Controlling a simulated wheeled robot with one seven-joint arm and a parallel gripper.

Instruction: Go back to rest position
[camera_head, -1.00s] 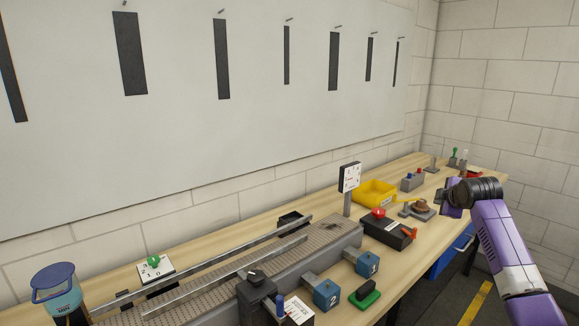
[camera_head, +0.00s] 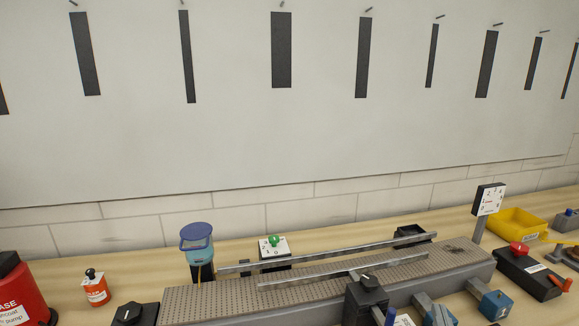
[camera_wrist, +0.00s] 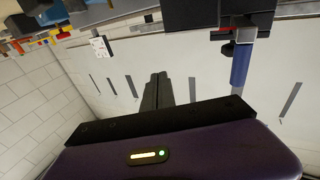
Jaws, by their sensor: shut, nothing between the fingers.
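My gripper (camera_wrist: 157,90) shows in the wrist view as two dark fingers side by side, shut with nothing between them. The wrist view is turned over, with the bench at the top and the wall board below it. The fingers stand against the pale board, apart from any object. My arm and gripper do not show in the head view.
A conveyor (camera_head: 330,285) with metal rails runs along the wooden bench. A blue container (camera_head: 197,245), a green-knobbed switch plate (camera_head: 274,247), a red container (camera_head: 20,295), an orange container (camera_head: 96,288), a dial sign (camera_head: 488,199) and a yellow bin (camera_head: 520,226) stand around it.

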